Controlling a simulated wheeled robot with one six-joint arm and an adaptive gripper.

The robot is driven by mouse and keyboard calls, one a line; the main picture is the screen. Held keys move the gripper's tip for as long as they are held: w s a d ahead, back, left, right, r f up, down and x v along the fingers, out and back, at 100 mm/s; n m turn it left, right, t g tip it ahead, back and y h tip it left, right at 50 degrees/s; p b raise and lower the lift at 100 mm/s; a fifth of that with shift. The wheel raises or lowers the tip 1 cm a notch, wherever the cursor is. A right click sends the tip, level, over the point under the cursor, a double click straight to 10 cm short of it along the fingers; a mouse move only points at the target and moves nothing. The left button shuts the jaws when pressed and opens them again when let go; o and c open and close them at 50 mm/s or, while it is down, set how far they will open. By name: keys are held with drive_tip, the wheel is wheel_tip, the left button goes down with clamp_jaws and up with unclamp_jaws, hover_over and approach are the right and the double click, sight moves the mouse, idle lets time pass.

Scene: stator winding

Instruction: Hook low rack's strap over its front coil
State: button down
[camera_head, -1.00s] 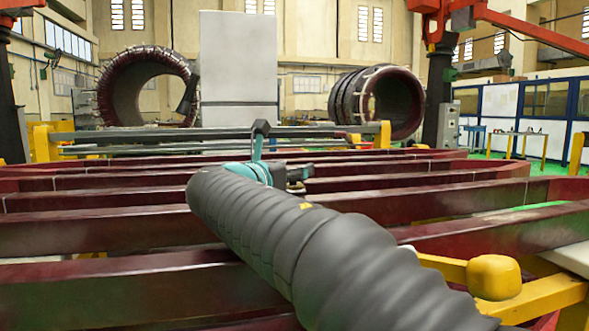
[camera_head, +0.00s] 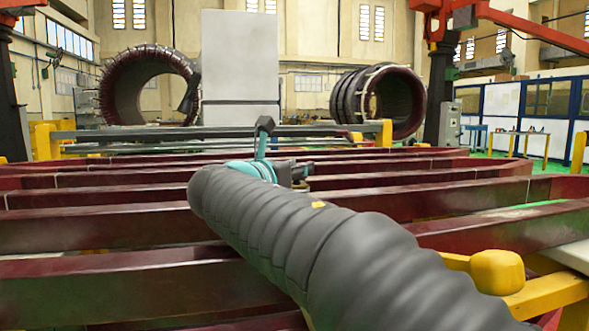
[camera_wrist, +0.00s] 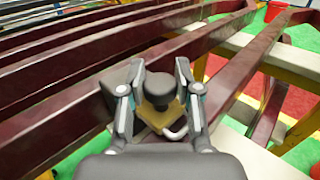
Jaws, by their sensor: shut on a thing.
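My gripper (camera_wrist: 158,100) is shut on a small tan-yellow block (camera_wrist: 158,84) with a dark round knob on top, seen in the wrist view. A pale grey hook-shaped piece (camera_wrist: 175,133) shows just below the block, between the fingers. This may be the strap's end; the rest of the strap cannot be made out. Long dark red coils (camera_wrist: 90,77) run diagonally under and beside my gripper. In the head view, the nearest coil bar (camera_head: 130,285) crosses the foreground. My gripper (camera_head: 300,172) is over the farther bars there, partly hidden by my arm, and what it holds is unclear.
A yellow rack arm with a rounded end (camera_head: 497,272) stands at the front right. Yellow posts (camera_head: 44,141) and grey rails (camera_head: 200,134) lie beyond the coils. Two round stators (camera_head: 150,86) and a white cabinet (camera_head: 240,70) stand farther back. Gaps separate the coil bars.

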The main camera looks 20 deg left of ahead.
drive_tip(key=s+d, duration=0.4)
drive_tip(key=s, duration=0.3)
drive_tip(key=s+d+b, duration=0.1)
drive_tip(key=s+d, duration=0.3)
drive_tip(key=s, duration=0.3)
drive_tip(key=s+d, duration=0.4)
drive_tip(key=s, duration=0.3)
drive_tip(key=shift+d+b, duration=0.3)
drive_tip(key=shift+d, duration=0.1)
drive_tip(key=shift+s+d, duration=0.25)
drive_tip(key=shift+s, duration=0.05)
drive_tip(key=shift+f, duration=0.1)
drive_tip(key=c, duration=0.8)
unclamp_jaws()
drive_tip(key=shift+s, duration=0.1)
drive_tip(key=shift+v, duration=6)
